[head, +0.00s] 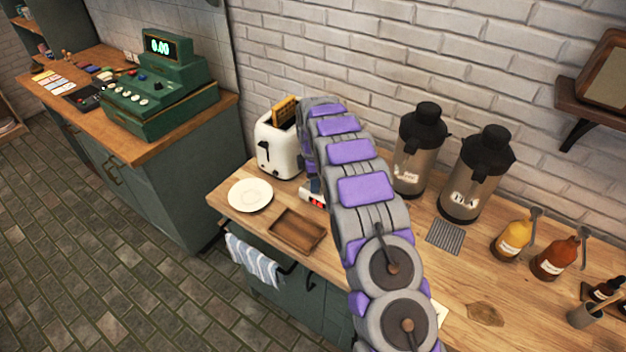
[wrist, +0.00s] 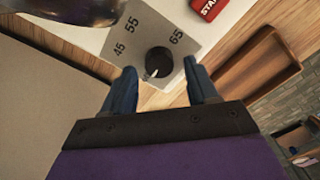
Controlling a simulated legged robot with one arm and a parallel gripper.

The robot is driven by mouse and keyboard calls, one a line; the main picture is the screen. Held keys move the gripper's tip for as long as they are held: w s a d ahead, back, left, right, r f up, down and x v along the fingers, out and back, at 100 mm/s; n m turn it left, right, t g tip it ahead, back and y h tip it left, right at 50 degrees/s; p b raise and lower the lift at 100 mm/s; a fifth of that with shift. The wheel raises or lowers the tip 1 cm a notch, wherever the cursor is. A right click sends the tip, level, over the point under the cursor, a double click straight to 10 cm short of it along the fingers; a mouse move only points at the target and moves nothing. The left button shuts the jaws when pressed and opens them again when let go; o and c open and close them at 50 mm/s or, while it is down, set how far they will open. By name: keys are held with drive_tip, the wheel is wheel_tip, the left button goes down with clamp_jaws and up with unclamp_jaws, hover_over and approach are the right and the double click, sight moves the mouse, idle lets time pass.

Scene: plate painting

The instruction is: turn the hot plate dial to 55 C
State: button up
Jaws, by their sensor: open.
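The dial (wrist: 159,61) is a round black knob on a grey scale plate (wrist: 112,42) marked 45, 55 and 65 in the wrist view. A small pale mark shows at the knob's lower left edge, away from the 55. My gripper (wrist: 162,84) is open, with one blue-grey finger on each side of the knob's near edge. I cannot tell whether either finger touches it. A red button (wrist: 208,8) with partly cut-off lettering sits beside the scale.
A wooden tray (head: 280,234) lies in front of the hot plate and also shows in the wrist view (wrist: 258,84). A white plate (head: 250,195), a toaster (head: 274,150) and two drink urns (head: 410,170) stand nearby on the counter.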

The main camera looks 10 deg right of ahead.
drive_tip(key=shift+d, duration=0.9)
drive_tip(key=c, duration=0.3)
drive_tip(key=shift+c, duration=0.9)
drive_tip(key=shift+a, duration=0.5)
drive_tip(key=c, duration=0.4)
drive_tip(key=shift+c, duration=0.8)
drive_tip(key=shift+d, duration=0.1)
